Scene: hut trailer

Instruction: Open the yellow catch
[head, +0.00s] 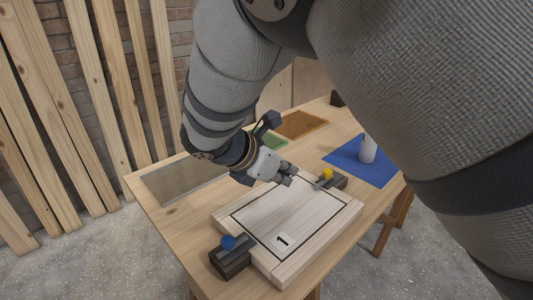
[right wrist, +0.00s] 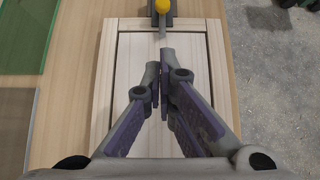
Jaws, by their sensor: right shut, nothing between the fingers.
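The yellow catch (head: 328,175) sits at the far right edge of a pale wooden box (head: 290,222) with a lid marked "1". It has a dark base, a metal bar reaching over the lid and a yellow knob. The yellow catch (right wrist: 161,8) also shows at the top of the right wrist view. A catch with a blue knob (head: 229,245) sits at the near left edge of the box. My right gripper (head: 288,180) is over the lid, shut and empty, a little short of the yellow catch. In the right wrist view its fingertips (right wrist: 161,75) point toward the bar. My left gripper is not in view.
The box stands on a wooden table (head: 165,215). A blue mat (head: 345,155) with a white cylinder (head: 367,150) lies to the right. My arm covers much of the upper picture.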

